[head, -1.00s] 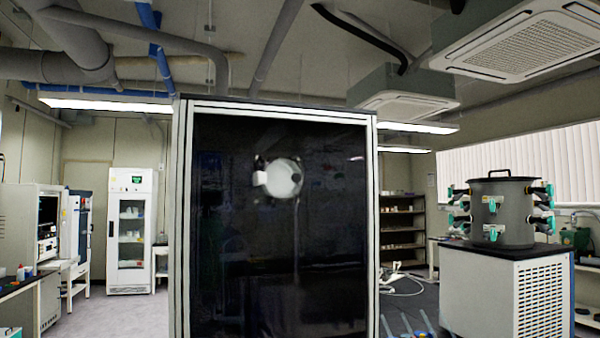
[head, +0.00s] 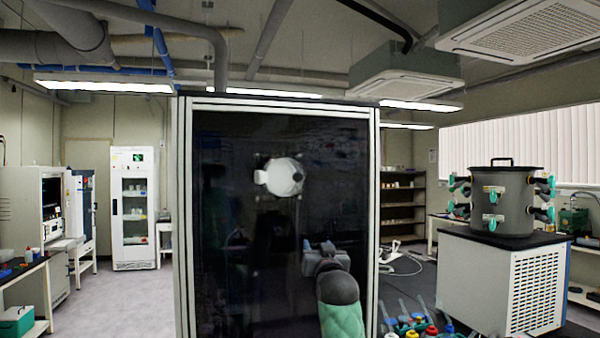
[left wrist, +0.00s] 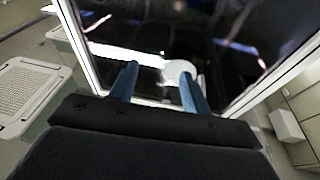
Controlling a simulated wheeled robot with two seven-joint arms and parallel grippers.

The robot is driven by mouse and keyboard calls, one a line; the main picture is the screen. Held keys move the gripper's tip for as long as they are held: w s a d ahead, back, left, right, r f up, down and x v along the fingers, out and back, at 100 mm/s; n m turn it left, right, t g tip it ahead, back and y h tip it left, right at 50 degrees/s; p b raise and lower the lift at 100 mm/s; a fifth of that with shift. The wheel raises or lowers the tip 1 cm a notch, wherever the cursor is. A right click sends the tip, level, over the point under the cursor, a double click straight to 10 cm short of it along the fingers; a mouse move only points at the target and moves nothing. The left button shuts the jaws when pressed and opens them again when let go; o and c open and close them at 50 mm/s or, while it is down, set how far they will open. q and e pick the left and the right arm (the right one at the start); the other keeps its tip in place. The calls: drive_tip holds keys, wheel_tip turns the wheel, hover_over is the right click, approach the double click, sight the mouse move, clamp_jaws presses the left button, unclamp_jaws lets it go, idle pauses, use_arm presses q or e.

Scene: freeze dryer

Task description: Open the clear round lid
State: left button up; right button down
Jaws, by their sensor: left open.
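A grey drum (head: 507,208) with several teal-handled valves stands at the right in the head view, on a white machine (head: 490,280). A dark handle (head: 502,161) rises from its top. I see the top almost edge-on, so I cannot make out a clear round lid. My left gripper (head: 322,250) shows at lower centre, before a dark glossy panel and away from the drum. In the left wrist view its blue fingers (left wrist: 157,80) are spread, with nothing held between them. My right gripper is not in view.
The tall dark panel (head: 230,270) with a pale frame blocks the middle of the view. A white disc-like shape (head: 283,177) shows on it, perhaps a reflection. Several colour-capped bottles (head: 430,330) stand at the bottom right. Open floor (head: 110,300) shows at left.

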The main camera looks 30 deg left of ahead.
sight(298, 177)
use_arm(q)
wheel_tip(298, 177, up, 15)
drive_tip(key=s+a+n+g+y+p, duration=0.1)
drive_tip(key=a+n+y+p, duration=0.1)
drive_tip(key=a+y, duration=0.1)
drive_tip(key=p+x, duration=0.2)
drive_tip(key=x, duration=0.1)
drive_tip(key=p+x, duration=0.2)
drive_tip(key=x, duration=0.1)
drive_tip(key=shift+w+r, duration=0.1)
drive_tip(key=shift+r, duration=0.2)
drive_tip(key=shift+w+a+p, duration=0.3)
drive_tip(key=shift+w+a, duration=0.05)
drive_tip(key=shift+a, duration=0.15)
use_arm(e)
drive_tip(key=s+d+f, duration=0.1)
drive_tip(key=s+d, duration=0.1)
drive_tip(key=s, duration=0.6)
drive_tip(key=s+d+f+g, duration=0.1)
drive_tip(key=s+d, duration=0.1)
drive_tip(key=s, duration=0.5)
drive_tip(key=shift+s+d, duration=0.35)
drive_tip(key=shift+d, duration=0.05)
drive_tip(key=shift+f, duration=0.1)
use_arm(q)
clamp_jaws()
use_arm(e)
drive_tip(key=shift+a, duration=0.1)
